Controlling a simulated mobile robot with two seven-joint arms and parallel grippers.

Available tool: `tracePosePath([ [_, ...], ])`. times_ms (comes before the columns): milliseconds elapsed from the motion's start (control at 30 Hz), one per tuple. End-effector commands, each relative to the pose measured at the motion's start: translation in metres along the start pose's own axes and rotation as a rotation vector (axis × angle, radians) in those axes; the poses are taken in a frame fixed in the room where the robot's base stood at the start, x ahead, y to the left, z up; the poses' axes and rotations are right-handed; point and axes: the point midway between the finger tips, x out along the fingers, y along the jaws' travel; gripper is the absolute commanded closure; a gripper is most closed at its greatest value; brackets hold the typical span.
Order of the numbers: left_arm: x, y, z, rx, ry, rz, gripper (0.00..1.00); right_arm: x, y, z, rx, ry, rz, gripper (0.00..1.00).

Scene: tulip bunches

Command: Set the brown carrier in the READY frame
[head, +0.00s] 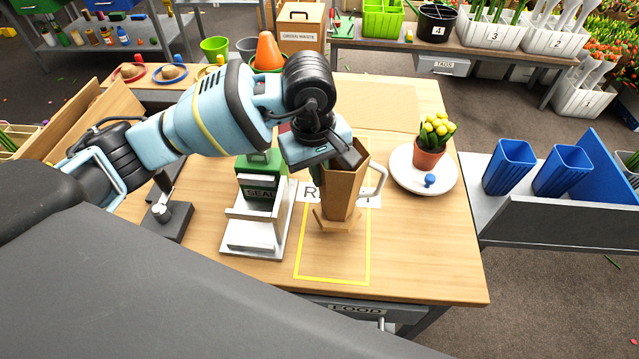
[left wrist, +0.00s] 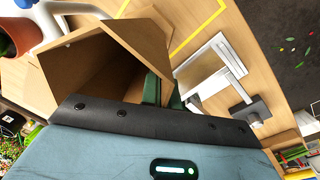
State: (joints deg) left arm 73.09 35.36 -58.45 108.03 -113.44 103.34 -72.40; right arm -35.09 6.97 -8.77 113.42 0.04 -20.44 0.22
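The brown carrier (head: 343,195), a tapered open-topped box with a white side handle (head: 378,180), is over the yellow READY frame (head: 332,281), between its side lines. Its wider brown foot shows at the bottom; I cannot tell whether it rests on the table. The READY label (head: 310,192) is partly hidden behind it. My left gripper (head: 335,160) is at its upper left rim. In the left wrist view, the carrier's open mouth (left wrist: 95,75) is close, and green fingers (left wrist: 163,90) lie either side of its wall, seemingly shut on it. My right gripper is not in view.
A white stand with a green SEAL device (head: 258,190) is just left of the frame. A white plate (head: 408,178) holding a potted yellow plant (head: 432,145) is to the right. Blue bins (head: 508,168) stand on a side bench. The table's front part is clear.

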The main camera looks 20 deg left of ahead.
Motion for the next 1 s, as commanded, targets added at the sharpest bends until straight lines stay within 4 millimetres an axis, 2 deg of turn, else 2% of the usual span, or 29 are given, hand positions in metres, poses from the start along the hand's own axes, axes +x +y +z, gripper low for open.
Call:
tracePosePath([
  [300, 0.035, -0.003, 0.0, 0.0, -0.001, -0.001, 1.0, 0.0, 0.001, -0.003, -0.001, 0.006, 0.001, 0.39],
  [700, 0.041, -0.004, 0.0, 0.0, -0.001, -0.002, 1.0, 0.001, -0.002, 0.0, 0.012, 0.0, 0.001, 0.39],
  [867, 0.039, -0.004, 0.0, 0.0, -0.001, -0.001, 0.77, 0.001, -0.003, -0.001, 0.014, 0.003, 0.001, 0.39],
  [1000, 0.039, -0.004, 0.0, 0.0, -0.001, -0.001, 0.76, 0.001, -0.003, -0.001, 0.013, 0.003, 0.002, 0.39],
])
